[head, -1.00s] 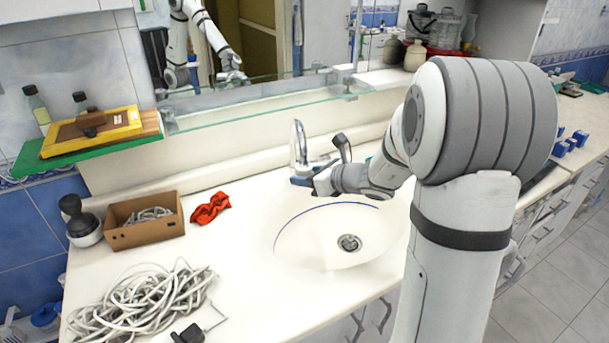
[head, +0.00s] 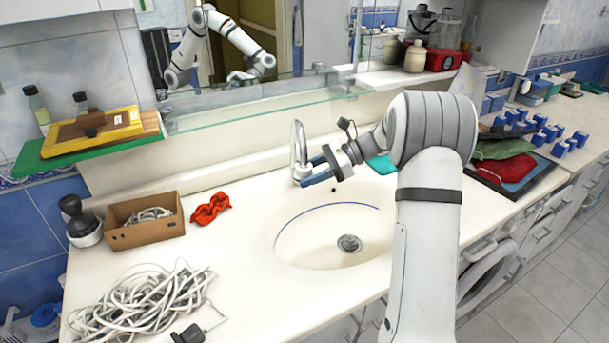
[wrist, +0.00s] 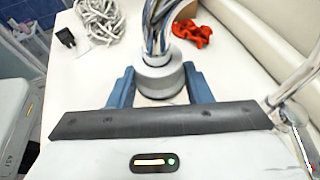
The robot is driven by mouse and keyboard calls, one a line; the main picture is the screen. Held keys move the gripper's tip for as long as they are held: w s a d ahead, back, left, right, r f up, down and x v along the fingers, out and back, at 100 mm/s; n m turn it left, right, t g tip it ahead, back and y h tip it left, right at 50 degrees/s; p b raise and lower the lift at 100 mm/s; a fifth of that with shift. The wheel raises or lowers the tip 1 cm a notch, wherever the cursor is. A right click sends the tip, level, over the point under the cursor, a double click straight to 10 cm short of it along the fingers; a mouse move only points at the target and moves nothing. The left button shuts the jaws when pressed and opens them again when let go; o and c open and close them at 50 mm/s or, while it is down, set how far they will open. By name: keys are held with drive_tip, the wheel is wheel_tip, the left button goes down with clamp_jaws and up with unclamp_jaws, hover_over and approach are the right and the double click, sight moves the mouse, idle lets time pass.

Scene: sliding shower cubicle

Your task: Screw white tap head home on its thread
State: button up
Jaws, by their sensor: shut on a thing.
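The chrome tap (head: 299,140) stands upright at the back of the washbasin (head: 290,240). The white tap head (head: 300,173) is a short, round, pale piece at the foot of the spout. In the wrist view the tap head (wrist: 160,80) sits between my two blue fingers, with the chrome spout rising above it. My gripper (head: 309,173) reaches it from the right and is shut on it; it also shows in the wrist view (wrist: 160,72). The thread is hidden.
A cardboard box (head: 146,235), a red cloth (head: 210,208) and a coiled white cable (head: 140,305) lie on the counter to the left. A glass shelf (head: 260,108) runs above the tap. A teal cloth (head: 382,165) lies behind my arm.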

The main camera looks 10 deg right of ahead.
drive_tip(key=o, duration=1.1)
drive_tip(key=shift+c, duration=0.2)
drive_tip(key=m+t, duration=0.3)
drive_tip(key=shift+s+r, duration=0.1)
drive_tip(key=shift+s, duration=0.2)
drive_tip(key=m+t+h, duration=0.1)
drive_tip(key=m+t, duration=0.1)
drive_tip(key=m+t+h, duration=0.1)
drive_tip(key=m+t, duration=0.1)
drive_tip(key=shift+s+a+t, duration=0.2)
drive_tip(key=shift+t, duration=0.2)
drive_tip(key=m+t+h, duration=0.3)
drive_tip(key=shift+s+a+m, duration=0.1)
drive_tip(key=shift+a+m, duration=0.05)
drive_tip(key=shift+m, duration=0.15)
drive_tip(key=shift+a+m+t+h, duration=0.15)
drive_tip(key=shift+m+t+h, duration=0.85)
drive_tip(key=shift+m+h, duration=0.95)
drive_tip(key=c, duration=1.1)
